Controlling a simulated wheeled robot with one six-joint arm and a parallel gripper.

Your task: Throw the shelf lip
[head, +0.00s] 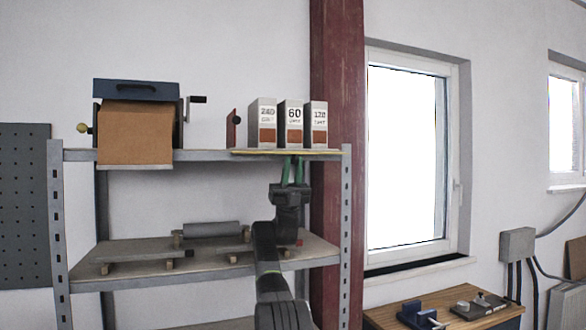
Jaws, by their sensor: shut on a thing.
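The shelf lip (250,152) is a thin yellowish strip along the front edge of the top shelf, under three grit boxes. My gripper (292,158) reaches up from below in front of the rack. Its green fingers are shut on the lip at the shelf's front edge, under the boxes labelled 60 and 120. The fingertips are small here, and the exact contact is hard to make out. The boxes, 240 (262,124), 60 (290,124) and 120 (315,124), stand upright in a row behind the lip. A dark red plate (232,131) stands left of them.
A machine with a brown front (136,134) and dark lid sits on the top shelf's left. The lower shelf (130,279) holds a grey roller (210,229) and bars on blocks. A red column (337,60) stands right behind the rack. A wooden bench (385,318) is lower right.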

